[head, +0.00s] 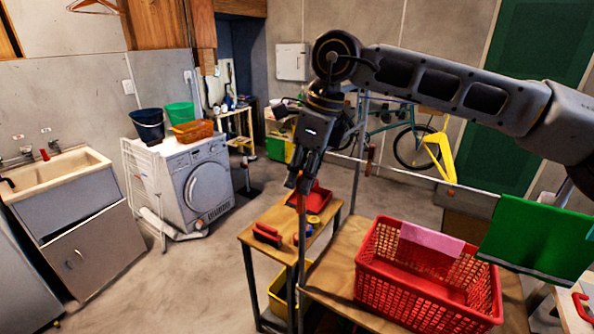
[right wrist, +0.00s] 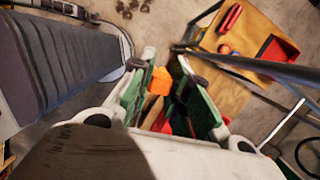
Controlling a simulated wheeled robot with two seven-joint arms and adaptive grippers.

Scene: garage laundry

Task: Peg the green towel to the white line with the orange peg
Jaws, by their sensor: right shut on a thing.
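My right gripper (head: 298,183) points down left of the red basket. It is shut on the orange peg (right wrist: 159,81), which shows between the fingers in the right wrist view; in the head view it is mostly hidden by the fingers. The green towel (head: 536,240) hangs over the white line (head: 482,189) at the right, above the basket's right side, well apart from my right gripper. The line runs from the post behind my gripper to the right edge. My left gripper is not in view.
The red basket (head: 428,309) stands on a wooden table, with a pink cloth (head: 431,243) over its far rim. A small side table (head: 261,262) holds red items. A washing machine (head: 203,184) stands at the left; the floor between is clear.

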